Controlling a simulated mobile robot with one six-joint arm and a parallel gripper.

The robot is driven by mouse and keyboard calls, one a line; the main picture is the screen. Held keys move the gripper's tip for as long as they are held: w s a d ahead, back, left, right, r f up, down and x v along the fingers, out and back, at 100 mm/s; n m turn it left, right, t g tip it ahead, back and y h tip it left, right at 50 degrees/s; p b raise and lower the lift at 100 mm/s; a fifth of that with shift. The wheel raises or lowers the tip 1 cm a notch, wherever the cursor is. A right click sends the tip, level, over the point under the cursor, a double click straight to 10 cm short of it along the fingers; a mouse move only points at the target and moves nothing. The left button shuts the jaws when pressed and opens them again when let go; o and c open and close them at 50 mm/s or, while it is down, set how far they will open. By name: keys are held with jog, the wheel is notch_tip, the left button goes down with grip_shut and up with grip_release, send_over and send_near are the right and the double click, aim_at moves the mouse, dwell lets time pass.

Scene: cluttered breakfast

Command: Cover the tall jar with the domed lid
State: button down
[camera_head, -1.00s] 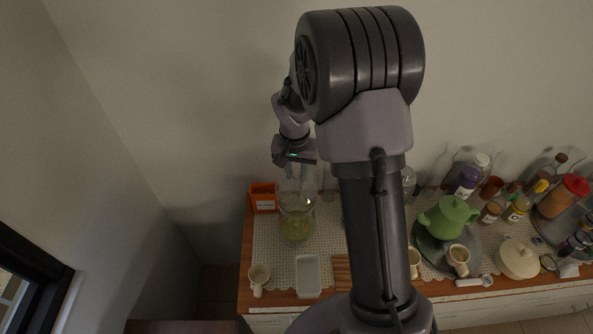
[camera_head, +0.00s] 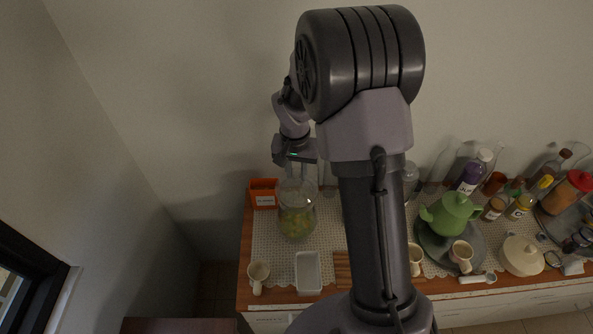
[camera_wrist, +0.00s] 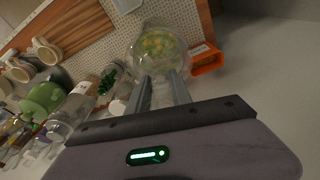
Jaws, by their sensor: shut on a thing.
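The tall jar (camera_head: 297,222) is clear glass with yellow-green contents and stands upright near the left end of the table. In the wrist view the jar (camera_wrist: 160,44) shows just beyond the fingertips. My gripper (camera_head: 297,174) is above the jar, pointing down, and it is shut on the domed lid (camera_head: 298,187), a clear glass piece that is hard to make out. In the wrist view my gripper's fingers (camera_wrist: 161,78) reach the near side of the round glass. The lid lies over the jar's mouth; I cannot tell whether it touches the rim.
An orange box (camera_head: 263,194) stands close behind the jar on the left. A white dish (camera_head: 308,272) and a mug (camera_head: 258,275) are in front. A green teapot (camera_head: 449,214), a cream lidded pot (camera_head: 521,256) and several bottles crowd the right side. The wall is behind.

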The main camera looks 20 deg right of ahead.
jog(key=shift+f+b, duration=0.75)
jog(key=c, duration=1.1)
grip_release()
jog(key=shift+r, duration=0.1)
jog(key=shift+r+p, duration=2)
jog(key=shift+r, duration=0.95)
